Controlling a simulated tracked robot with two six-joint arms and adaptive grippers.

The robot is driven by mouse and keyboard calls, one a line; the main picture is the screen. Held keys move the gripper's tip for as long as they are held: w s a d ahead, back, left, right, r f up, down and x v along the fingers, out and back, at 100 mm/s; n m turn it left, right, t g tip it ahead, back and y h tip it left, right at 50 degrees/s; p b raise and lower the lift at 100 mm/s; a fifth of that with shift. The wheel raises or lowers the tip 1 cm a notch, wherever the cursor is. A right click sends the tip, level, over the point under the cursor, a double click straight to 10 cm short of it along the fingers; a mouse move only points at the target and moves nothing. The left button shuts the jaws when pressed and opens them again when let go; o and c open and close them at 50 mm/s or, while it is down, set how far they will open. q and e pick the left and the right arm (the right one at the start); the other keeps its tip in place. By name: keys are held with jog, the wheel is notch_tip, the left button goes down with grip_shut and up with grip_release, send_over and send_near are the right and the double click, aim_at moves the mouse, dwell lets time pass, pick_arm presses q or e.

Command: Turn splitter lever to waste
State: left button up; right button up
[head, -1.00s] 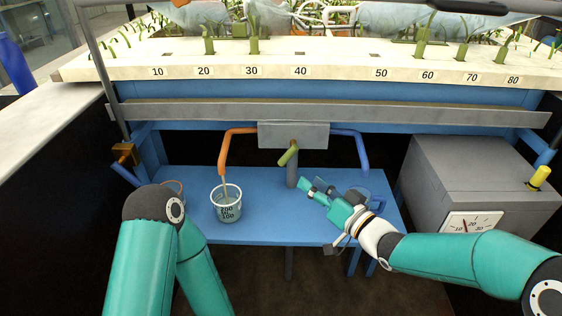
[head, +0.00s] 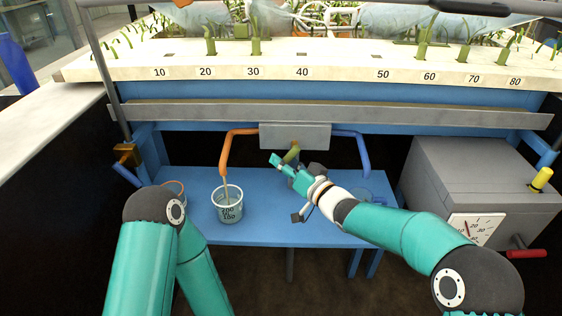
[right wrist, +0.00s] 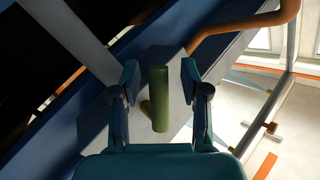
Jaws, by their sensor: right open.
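The splitter is a grey box (head: 310,135) under the flume, with an orange pipe (head: 227,150) on its left and a blue pipe (head: 361,150) on its right. Its olive-green lever (head: 292,153) hangs in front, tilted down to the left. My right gripper (head: 281,163) is at the lever and partly hides it. In the right wrist view the lever (right wrist: 159,98) stands between the two spread fingers, with a gap on each side. The right gripper is open. My left arm is at lower left; its gripper is not visible.
A graduated beaker (head: 228,205) stands on the blue shelf (head: 270,225) below the orange pipe, with a stream running into it. A clear vessel (head: 362,195) is partly hidden behind my right arm. A grey box with a dial (head: 470,185) stands at right.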

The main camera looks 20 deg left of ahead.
grip_shut()
jog(key=shift+a, duration=0.3)
jog(key=shift+d+f, duration=0.1)
jog(key=shift+d, duration=0.1)
jog(key=shift+d+n+h+p, duration=0.3)
jog(key=shift+n+p, duration=0.1)
jog(key=shift+p, duration=0.4)
jog(key=n+p, duration=0.1)
jog(key=g+h+p, duration=0.1)
jog(key=p, duration=0.1)
jog(key=shift+w+d+n+h, duration=0.2)
jog(key=shift+d+n+h, duration=0.1)
jog(key=shift+d+n, duration=0.1)
jog(key=shift+w+d+f+n+h+p, duration=0.15)
jog(key=shift+d+n+h+p, duration=0.25)
jog(key=shift+n+h+p, duration=0.8)
jog(key=shift+g+p, duration=0.3)
